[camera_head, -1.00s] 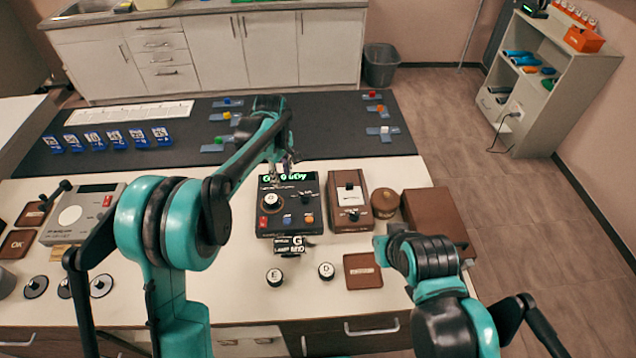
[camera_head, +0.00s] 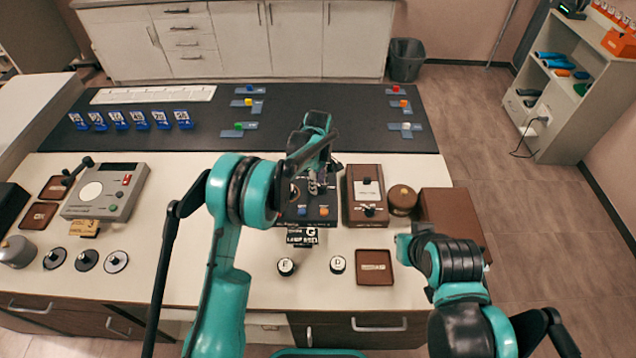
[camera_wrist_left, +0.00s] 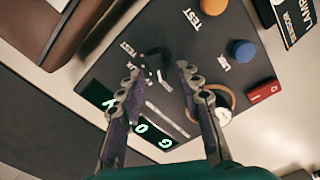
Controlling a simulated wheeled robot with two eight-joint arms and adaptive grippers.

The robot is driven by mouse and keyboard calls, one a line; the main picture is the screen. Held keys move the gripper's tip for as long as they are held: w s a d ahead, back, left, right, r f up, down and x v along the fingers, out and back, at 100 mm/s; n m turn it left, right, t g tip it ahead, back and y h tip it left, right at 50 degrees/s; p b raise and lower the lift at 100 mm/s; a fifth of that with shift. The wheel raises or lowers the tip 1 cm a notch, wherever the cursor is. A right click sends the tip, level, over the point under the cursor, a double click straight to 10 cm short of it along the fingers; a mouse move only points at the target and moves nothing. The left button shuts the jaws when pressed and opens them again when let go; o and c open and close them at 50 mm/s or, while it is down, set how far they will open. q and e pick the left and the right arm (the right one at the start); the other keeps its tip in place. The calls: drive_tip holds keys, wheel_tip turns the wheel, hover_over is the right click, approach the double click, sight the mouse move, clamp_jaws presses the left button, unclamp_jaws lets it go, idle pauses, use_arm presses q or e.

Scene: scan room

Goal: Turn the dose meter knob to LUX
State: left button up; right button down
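The dose meter (camera_head: 313,219) is a black box with a green-lit display, on the white counter; my left arm hides much of it in the head view. In the left wrist view, its dark knob (camera_wrist_left: 153,68) with a pale mark sits between the fingers, near a TEST label. A label that looks like LUX lies right of it. My left gripper (camera_head: 320,183) is over the panel; its two fingers (camera_wrist_left: 157,80) are apart on either side of the knob, and contact cannot be told. My right gripper (camera_head: 404,246) is low at the right, its fingers unclear.
The panel also has a blue button (camera_wrist_left: 242,50), an orange button (camera_wrist_left: 213,5) and a red switch (camera_wrist_left: 265,92). A brown box with a switch (camera_head: 367,196) stands close on the right. Two round knobs marked E (camera_head: 286,267) and D (camera_head: 338,264) lie in front.

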use_arm(q)
clamp_jaws()
drive_tip(key=shift+m, duration=0.4)
drive_tip(key=m+b, duration=0.1)
drive_tip(key=m, duration=0.1)
drive_tip(key=shift+w+d+m, duration=0.1)
drive_tip(key=shift+w+m, duration=0.05)
drive_tip(key=shift+m, duration=0.25)
drive_tip(key=m, duration=0.4)
drive_tip(key=shift+w+d+b, duration=0.15)
drive_tip(key=shift+d+b, duration=0.05)
drive_tip(key=shift+b, duration=0.2)
drive_tip(key=m, duration=0.4)
drive_tip(key=shift+d, duration=0.2)
drive_tip(key=shift+d+m+b, duration=0.2)
drive_tip(key=shift+m+b, duration=0.25)
drive_tip(key=shift+m, duration=1.55)
